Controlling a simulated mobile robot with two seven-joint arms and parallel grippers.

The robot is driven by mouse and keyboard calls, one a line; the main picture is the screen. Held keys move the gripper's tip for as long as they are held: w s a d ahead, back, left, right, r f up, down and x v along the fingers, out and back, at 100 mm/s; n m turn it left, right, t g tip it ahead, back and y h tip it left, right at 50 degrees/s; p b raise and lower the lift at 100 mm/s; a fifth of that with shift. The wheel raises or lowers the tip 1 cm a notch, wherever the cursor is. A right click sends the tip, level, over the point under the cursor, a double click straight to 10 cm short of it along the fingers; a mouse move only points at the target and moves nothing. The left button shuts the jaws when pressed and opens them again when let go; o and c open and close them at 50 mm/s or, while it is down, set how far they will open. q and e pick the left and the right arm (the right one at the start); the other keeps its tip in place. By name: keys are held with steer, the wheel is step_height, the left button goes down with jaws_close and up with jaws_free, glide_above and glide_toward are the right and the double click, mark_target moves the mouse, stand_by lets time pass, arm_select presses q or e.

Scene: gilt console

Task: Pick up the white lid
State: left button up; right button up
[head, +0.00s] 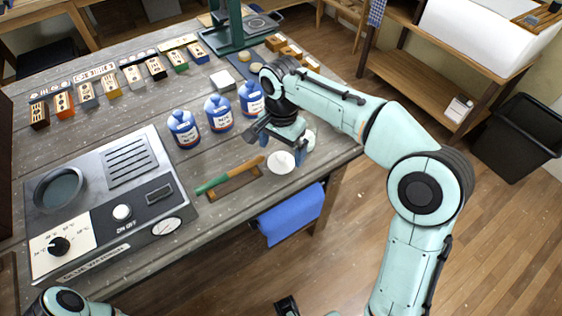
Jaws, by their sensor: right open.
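A white round piece (280,162), which looks like the white lid, lies flat near the table's right front edge, beside a green-and-wood brush-like tool. My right gripper (278,147) is open just above and behind it, with its fingers pointing down to the table. Another pale object (309,139) shows partly behind the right gripper; its shape is mostly hidden. My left arm shows at the bottom left. Dark parts that look like my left gripper (288,306) are cut off at the bottom edge, and its jaws cannot be read.
Several blue bottles (219,113) stand just left of the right gripper. The green-handled tool (228,181) lies on a wooden rest. A glue warmer (105,205) fills the table's left front. A blue cloth (291,215) hangs at the front edge. A green stand (230,30) is behind.

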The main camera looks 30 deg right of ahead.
mark_target(281, 155)
step_height(281, 155, down, 4)
steer(key=c, duration=1.1)
steer(key=shift+o, duration=0.2)
steer(key=shift+w+r, duration=0.1)
steer(key=shift+r, duration=0.05)
